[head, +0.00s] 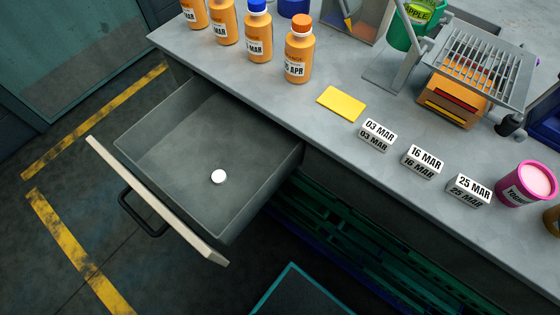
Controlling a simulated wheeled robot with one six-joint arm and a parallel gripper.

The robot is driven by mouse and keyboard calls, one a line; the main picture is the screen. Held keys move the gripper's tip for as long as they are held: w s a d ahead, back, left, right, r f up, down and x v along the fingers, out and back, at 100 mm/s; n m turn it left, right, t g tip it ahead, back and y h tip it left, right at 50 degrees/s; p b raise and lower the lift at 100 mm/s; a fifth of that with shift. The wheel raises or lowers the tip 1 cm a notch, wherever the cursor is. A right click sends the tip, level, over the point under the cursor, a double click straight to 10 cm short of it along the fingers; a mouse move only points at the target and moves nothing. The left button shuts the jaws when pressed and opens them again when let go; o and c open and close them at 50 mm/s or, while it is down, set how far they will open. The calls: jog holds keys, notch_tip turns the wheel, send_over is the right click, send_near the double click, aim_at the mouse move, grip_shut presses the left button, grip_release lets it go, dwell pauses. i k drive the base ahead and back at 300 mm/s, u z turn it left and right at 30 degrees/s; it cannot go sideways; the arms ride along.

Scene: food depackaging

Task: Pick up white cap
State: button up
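The white cap (218,177) is a small round white disc lying on the grey floor of an open drawer (165,128). It sits toward the lower right part of the drawer, apart from its walls, with nothing on top of it. My gripper does not show in the head view.
The drawer's pale front panel (155,200) has a dark handle (140,214). On the grey counter (230,75) stand several orange bottles (298,55), a yellow card (341,104), white date blocks (423,162), a pink tub (526,184) and a rack (480,65). Free space lies above the drawer.

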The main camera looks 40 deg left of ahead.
aim_at(219, 177)
jog(key=z, duration=0.65)
jog(key=k, duration=1.9)
jog(key=u, duration=1.35)
jog(key=i, duration=1)
jog(key=z, duration=0.05)
